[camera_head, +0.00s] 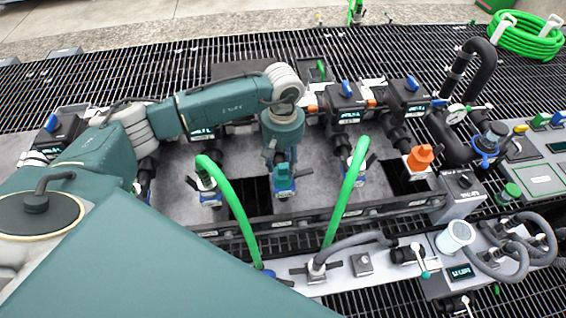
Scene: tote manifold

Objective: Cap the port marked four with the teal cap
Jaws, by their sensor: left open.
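The teal cap (283,173) sits at a blue-collared port in the middle of the manifold, directly below my left gripper (281,157). My left gripper points down with open fingers close around or just above the cap. I cannot tell whether the fingers touch it or whether it is fully seated. The port's label (283,195) is too small to read, so I cannot tell which port is marked four. My right gripper is not in view.
Green hoses rise from the ports left (232,205) and right (346,195) of the cap. An orange cap (420,157) stands on a port farther right. Black valves with blue handles (346,90) line the back. Grey hoses and a gauge box (460,268) are at lower right.

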